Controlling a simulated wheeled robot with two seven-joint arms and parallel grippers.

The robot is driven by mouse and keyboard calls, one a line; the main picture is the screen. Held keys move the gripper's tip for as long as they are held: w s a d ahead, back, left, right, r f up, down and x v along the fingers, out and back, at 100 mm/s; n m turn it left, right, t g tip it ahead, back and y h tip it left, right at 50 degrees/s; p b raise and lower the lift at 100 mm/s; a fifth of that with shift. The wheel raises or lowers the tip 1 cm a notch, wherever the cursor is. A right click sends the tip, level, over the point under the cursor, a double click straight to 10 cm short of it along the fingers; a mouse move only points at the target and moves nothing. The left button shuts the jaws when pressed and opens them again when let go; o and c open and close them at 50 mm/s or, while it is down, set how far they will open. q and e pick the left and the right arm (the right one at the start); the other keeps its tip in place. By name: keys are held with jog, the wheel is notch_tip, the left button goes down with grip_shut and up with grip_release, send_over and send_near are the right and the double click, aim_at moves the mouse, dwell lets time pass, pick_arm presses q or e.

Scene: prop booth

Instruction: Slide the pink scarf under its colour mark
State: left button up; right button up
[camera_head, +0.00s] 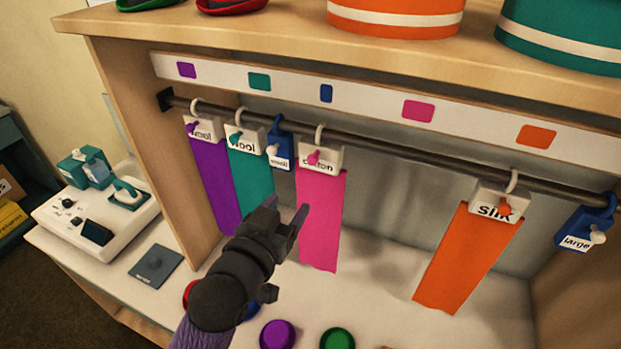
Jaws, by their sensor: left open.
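The pink scarf (323,222) hangs from a white holder with a pink knob and a partly covered label (319,157), hooked on the dark rail (390,153). The pink colour mark (418,110) is on the white strip above the rail, to the right of the scarf's hook. The scarf hangs nearer below the blue mark (326,93). My left gripper (288,204) is open, with its fingertips in front of the scarf's left edge in the picture. I cannot tell whether it touches the scarf. My right gripper is out of view.
Purple (212,185) and teal (250,180) scarves and a blue "small" tag (281,150) hang left of the pink scarf. The rail is clear between it and the orange scarf (458,262). A blue "large" tag (580,232) hangs far right. Coloured buttons (277,335) lie below.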

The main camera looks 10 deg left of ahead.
aim_at(312, 161)
pick_arm(q)
jog(key=shift+t, duration=0.5)
jog(key=w, duration=0.3)
jog(key=w+d+r, duration=0.1)
jog(key=w, duration=0.3)
jog(key=w+d, duration=0.1)
jog(key=w, duration=0.2)
jog(key=shift+w+r, duration=0.15)
jog(key=shift+r, duration=0.25)
grip_shut()
